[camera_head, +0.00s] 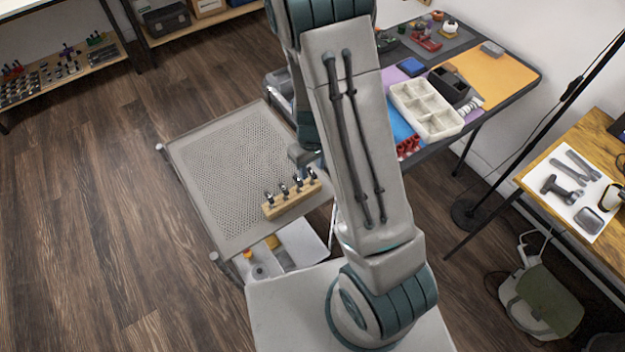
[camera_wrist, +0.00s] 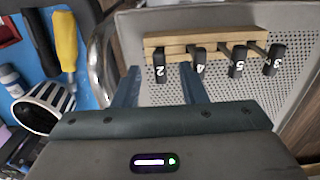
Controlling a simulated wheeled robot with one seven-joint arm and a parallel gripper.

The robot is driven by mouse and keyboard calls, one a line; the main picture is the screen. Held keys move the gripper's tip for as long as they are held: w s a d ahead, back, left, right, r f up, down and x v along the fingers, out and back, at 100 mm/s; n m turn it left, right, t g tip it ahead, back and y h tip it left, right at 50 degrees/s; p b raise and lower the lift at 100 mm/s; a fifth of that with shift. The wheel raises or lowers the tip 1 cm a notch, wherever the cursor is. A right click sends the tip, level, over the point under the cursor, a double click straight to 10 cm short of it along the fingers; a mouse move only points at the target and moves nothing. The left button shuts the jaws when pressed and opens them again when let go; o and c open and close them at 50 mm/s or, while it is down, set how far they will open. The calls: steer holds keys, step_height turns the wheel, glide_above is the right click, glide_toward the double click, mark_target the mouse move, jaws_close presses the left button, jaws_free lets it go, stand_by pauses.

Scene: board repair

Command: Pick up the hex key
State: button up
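Several hex keys with dark handles stand in a wooden block (camera_head: 292,201) on a perforated grey tabletop (camera_head: 215,165). In the wrist view, the block (camera_wrist: 215,37) is at the top, and the handles carry the numbers 2, 4, 5 and 3 from left to right. My gripper (camera_wrist: 160,70) is open, its two fingers apart. The key marked 2 (camera_wrist: 159,68) appears between the fingertips in the picture; I cannot tell the depth gap, and no contact shows. In the head view my arm largely hides the gripper.
A dark table (camera_head: 521,88) at the back right holds a white compartment tray (camera_head: 428,110) and other items. A wooden desk (camera_head: 543,170) with tools is at the right. In the wrist view, a yellow-handled tool (camera_wrist: 66,42) and a striped cup (camera_wrist: 45,106) are at the left.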

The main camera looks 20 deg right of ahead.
mark_target(312, 171)
steer(key=shift+f, duration=2.4)
steer(key=shift+c, duration=0.4)
jaws_close()
steer(key=shift+r, duration=0.2)
